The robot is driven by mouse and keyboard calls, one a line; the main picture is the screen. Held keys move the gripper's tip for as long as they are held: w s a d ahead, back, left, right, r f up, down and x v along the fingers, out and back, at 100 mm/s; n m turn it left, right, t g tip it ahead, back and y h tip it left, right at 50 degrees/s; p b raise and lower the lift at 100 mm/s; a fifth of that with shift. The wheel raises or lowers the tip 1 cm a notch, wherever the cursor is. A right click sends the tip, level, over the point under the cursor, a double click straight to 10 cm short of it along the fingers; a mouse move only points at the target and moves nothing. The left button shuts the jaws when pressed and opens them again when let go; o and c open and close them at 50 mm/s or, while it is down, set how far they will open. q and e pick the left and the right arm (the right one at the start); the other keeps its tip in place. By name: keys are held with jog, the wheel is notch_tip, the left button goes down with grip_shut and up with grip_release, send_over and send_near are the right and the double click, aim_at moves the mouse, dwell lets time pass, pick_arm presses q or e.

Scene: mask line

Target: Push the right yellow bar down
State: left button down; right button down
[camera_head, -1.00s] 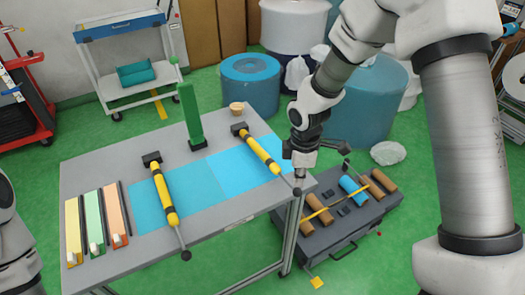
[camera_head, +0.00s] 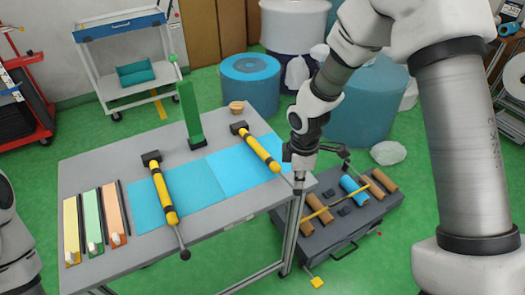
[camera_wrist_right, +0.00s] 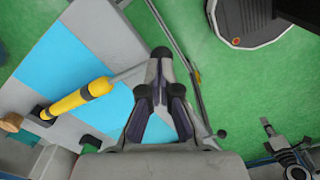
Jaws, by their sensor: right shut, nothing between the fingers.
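The right yellow bar (camera_head: 262,153) is a yellow rod with black bands. It is hinged at a dark block at the back of the table, and its thin rod ends in a black knob near the front right edge. It also shows in the wrist view (camera_wrist_right: 75,98), with the knob beside my fingertips. My right gripper (camera_head: 299,184) is at the knob end, fingers pointing down. In the wrist view its fingers (camera_wrist_right: 163,62) are together and empty; I cannot tell whether they touch the knob. The left yellow bar (camera_head: 163,190) lies over the blue sheet. My left gripper is out of view.
The grey table (camera_head: 95,165) holds blue sheets (camera_head: 235,170), a green post (camera_head: 190,112), a small bowl (camera_head: 236,107) and coloured strips (camera_head: 92,220). A dark case with rolls (camera_head: 335,233) stands on the floor right of the table. Blue drums stand behind.

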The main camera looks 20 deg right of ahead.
jog(key=shift+f+b, duration=0.9)
jog(key=shift+f, duration=0.9)
notch_tip(320, 180, up, 8)
jog(key=p, duration=0.8)
jog(key=shift+r, duration=0.15)
jog(key=shift+f, duration=0.2)
jog(key=s+a+f+m+g+b, duration=0.2)
jog(key=s+f+m+b, duration=0.1)
jog(key=s+f, duration=0.95)
jog(key=s+a+f+m+g+b, duration=0.2)
jog(key=s+a+f+m+b, duration=0.15)
jog(key=s+f, duration=0.9)
jog(key=w+m+t, duration=0.1)
jog(key=m, duration=0.1)
jog(key=w+d+m+t, duration=0.1)
jog(key=m, duration=0.1)
jog(key=w+m+t, duration=0.2)
jog(key=m, duration=0.1)
jog(key=shift+d+r+p, duration=0.25)
jog(key=shift+r+p, duration=0.05)
jog(key=shift+r, duration=0.05)
